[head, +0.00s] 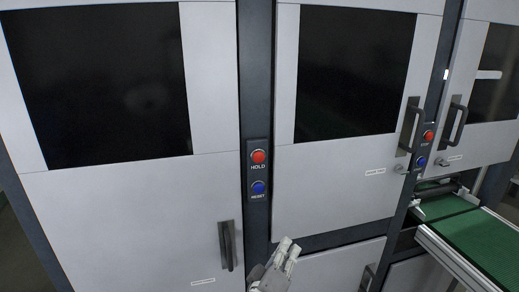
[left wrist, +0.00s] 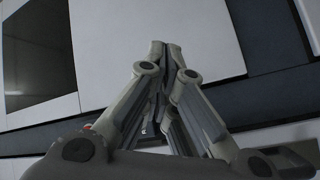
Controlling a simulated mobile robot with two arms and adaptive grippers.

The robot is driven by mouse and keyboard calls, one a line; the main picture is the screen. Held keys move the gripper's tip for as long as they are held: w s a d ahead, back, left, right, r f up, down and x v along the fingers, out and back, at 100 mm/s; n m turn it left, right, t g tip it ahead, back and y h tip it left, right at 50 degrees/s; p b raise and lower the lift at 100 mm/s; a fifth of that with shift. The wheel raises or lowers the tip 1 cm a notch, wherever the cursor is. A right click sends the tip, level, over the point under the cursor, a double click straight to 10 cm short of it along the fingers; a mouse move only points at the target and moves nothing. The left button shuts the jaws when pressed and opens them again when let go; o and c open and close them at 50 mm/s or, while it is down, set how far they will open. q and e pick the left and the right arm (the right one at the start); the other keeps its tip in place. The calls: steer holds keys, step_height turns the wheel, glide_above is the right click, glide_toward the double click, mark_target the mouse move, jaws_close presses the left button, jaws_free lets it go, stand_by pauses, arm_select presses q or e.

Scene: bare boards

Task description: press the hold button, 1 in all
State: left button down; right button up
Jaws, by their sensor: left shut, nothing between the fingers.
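The red hold button (head: 258,156) sits on a dark vertical strip between two cabinet doors, with the word HOLD under it. My left gripper (head: 287,247) is shut and empty in the head view, below and to the right of the button and apart from it. In the left wrist view the closed fingers (left wrist: 168,50) point up the picture toward a pale panel. A small red spot (left wrist: 88,127) shows beside the left finger there; I cannot tell whether it is the hold button. My right gripper is not in view.
A blue reset button (head: 258,188) is just below hold on the same plate. Another red button (head: 428,135) and blue button (head: 421,161) are on the strip at right. A door handle (head: 226,246) sticks out left of my gripper. A green conveyor (head: 485,238) is at lower right.

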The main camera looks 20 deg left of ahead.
mark_target(259, 157)
arm_select(q)
steer(key=s+a+r+n+t+p, duration=0.1)
steer(key=s+r+t, duration=0.1)
steer(key=r, duration=0.8)
steer(key=s+r+n+t+p, duration=0.1)
steer(key=s+r+n+t, duration=0.1)
steer(key=r, duration=0.7)
steer(key=shift+a+r, duration=0.35)
steer(key=shift+a, duration=0.05)
steer(key=shift+w, duration=0.1)
steer(key=shift+w+a, duration=0.8)
steer(key=shift+w, duration=0.4)
steer(key=shift+w+a, duration=0.85)
steer(key=shift+w, duration=0.35)
steer(key=shift+w+a, duration=0.8)
steer(key=shift+w, duration=0.4)
steer(key=shift+w+a, duration=0.1)
steer(key=shift+w+a, duration=0.15)
steer(key=shift+w, duration=0.1)
